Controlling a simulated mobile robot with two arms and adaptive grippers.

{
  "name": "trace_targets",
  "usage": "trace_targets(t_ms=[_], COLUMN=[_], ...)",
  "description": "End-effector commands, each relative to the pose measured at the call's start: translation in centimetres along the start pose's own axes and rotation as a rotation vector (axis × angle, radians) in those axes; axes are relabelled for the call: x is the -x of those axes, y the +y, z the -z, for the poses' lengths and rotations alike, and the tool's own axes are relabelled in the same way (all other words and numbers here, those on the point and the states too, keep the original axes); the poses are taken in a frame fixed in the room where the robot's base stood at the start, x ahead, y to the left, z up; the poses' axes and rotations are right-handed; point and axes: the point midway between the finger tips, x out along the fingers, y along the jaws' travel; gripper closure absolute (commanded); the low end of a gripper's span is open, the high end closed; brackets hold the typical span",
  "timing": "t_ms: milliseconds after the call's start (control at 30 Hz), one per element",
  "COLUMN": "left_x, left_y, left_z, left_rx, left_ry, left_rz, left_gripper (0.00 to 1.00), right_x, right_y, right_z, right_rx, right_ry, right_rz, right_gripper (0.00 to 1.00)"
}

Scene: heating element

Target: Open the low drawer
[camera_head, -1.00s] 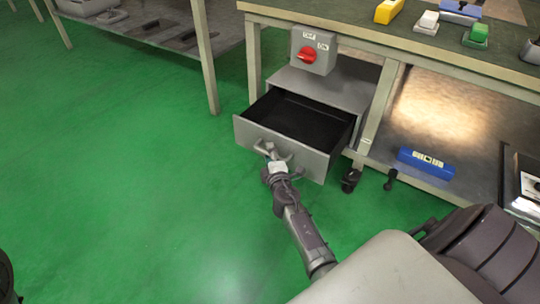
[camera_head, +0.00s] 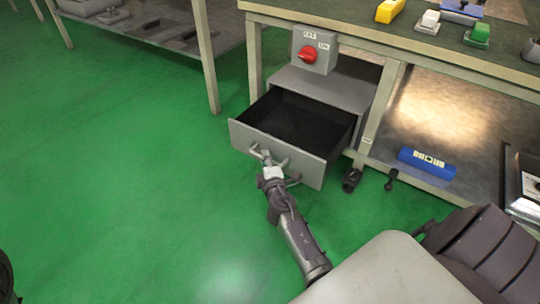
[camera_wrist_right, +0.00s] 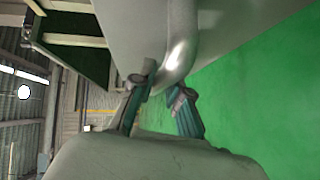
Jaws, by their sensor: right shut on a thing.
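The low drawer (camera_head: 306,163) is a grey metal box under the workbench, pulled well out, with its dark empty inside showing. Its curved metal handle (camera_head: 284,168) is on the front face. My right gripper (camera_head: 268,166) is at the handle in the head view. In the right wrist view, the fingers of my right gripper (camera_wrist_right: 162,98) are on either side of the bent end of the metal handle (camera_wrist_right: 183,40), shut on it. My left gripper is not in view.
A blue level-like tool (camera_head: 427,162) lies on the lower shelf to the right. The green floor (camera_head: 130,190) left of the drawer is clear.

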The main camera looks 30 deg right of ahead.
Motion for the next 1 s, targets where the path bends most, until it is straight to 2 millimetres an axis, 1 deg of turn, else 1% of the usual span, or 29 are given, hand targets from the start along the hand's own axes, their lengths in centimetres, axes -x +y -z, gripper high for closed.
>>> trace_targets(t_ms=[33,233,267,400,433,667,767,867,967,1000], left_x=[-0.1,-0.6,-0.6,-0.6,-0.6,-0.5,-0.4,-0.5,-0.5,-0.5], left_y=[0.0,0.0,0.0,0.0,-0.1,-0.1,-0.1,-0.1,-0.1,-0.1], left_z=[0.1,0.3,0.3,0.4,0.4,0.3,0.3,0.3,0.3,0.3], left_rx=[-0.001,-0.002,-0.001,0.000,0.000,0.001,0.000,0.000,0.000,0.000], left_ry=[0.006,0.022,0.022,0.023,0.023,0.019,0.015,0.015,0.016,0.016], left_rz=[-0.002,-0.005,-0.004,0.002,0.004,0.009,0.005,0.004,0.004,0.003], left_gripper=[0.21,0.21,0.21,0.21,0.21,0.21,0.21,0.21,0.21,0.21], right_x=[0.2,0.2,0.2,0.2,0.2,0.2,0.5,1.5,3.4,4.3], right_y=[-0.2,-0.1,-0.1,-0.1,-0.1,-0.1,-0.1,-0.2,-0.2,-0.2], right_z=[0.2,0.2,0.2,0.2,0.2,0.2,0.1,0.2,0.1,0.1], right_rx=[-0.001,0.000,0.000,0.000,0.000,0.000,0.001,-0.001,0.000,0.000], right_ry=[0.001,0.001,0.001,0.001,0.001,0.000,0.000,0.001,0.001,0.001], right_rz=[0.002,0.002,0.002,0.001,0.001,0.001,0.001,0.002,0.003,0.003], right_gripper=[1.00,1.00,0.83,0.60,0.59,0.59,0.59,0.59,0.59,0.59])
